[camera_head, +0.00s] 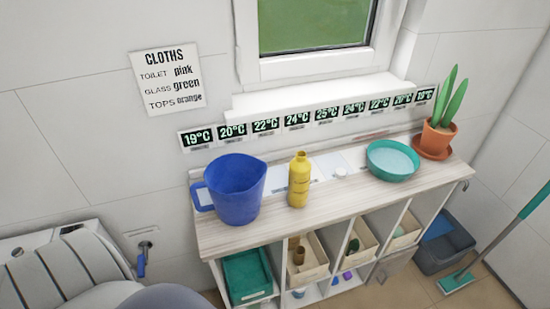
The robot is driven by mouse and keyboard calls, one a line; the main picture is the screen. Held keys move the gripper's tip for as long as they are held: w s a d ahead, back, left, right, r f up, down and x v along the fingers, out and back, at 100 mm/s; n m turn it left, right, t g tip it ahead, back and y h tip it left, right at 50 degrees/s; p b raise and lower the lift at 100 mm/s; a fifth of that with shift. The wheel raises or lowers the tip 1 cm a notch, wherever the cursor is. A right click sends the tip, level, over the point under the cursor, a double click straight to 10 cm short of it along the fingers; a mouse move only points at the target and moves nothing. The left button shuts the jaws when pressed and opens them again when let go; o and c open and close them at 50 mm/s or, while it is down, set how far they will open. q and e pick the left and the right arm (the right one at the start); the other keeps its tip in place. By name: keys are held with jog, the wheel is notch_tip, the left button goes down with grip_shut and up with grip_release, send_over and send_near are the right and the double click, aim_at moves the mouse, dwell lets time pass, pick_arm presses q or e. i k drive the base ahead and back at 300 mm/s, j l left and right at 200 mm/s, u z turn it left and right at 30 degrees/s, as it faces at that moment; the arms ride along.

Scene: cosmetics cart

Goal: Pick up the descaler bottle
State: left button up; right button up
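A yellow bottle (299,180) with a narrow neck stands upright on the pale wooden top of a low shelf unit (330,208). It is the only bottle I see on the top, and its label is too small to read, so I cannot confirm that it is the descaler. A blue jug (236,188) stands to its left, apart from it, and a teal bowl (392,161) stands further to its right. Neither of my grippers is in view.
Below are cubbies with a green tray (247,274) and bins (308,256). A dark bucket (443,246) and a mop (457,281) are at right. The front strip of the top is clear.

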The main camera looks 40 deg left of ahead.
aim_at(300, 167)
jog(key=u, duration=0.9)
